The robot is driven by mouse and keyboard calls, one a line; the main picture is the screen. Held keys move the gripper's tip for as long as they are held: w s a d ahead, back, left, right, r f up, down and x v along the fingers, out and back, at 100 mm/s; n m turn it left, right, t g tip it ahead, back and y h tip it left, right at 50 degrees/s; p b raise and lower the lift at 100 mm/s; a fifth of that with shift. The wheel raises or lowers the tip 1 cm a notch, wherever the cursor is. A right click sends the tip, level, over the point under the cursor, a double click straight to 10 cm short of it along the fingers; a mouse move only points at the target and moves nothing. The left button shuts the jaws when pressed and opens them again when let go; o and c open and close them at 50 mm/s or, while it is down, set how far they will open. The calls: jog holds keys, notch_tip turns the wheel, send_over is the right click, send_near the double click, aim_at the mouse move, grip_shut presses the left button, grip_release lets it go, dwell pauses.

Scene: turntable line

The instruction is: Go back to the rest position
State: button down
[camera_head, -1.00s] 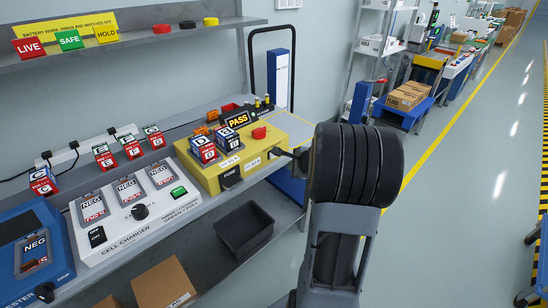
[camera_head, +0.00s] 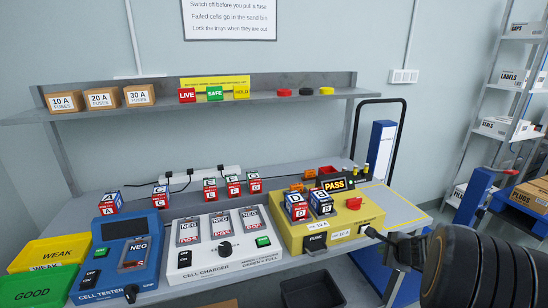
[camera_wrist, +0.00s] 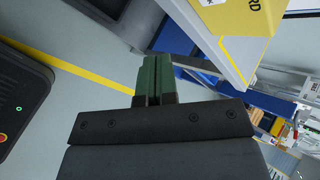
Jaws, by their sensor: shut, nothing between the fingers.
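My dark arm link fills the lower right of the head view and hides part of the gripper's wrist.
A blue cart and shelf (camera_head: 508,127) stand right.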

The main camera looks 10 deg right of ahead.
jog(key=s+a+r+n+g+y+p, duration=0.1)
jog(key=s+a+r+n+g+p, duration=0.1)
jog(key=s+a+n+g, duration=0.3)
jog(key=s+a+r+n+y+p, duration=0.1)
jog(key=s+a+r+n+p, duration=0.15)
jog(key=a+n, duration=0.5)
jog(key=s+a+r+n+h+p, duration=0.2)
jog(key=s+a+r+n+p, duration=0.5)
jog(key=a+r+n, duration=0.4)
notch_tip(320, 180, up, 2)
jog(key=shift+s+a+r, duration=0.15)
jog(key=shift+s+a, duration=0.15)
jog(key=shift+s, duration=0.3)
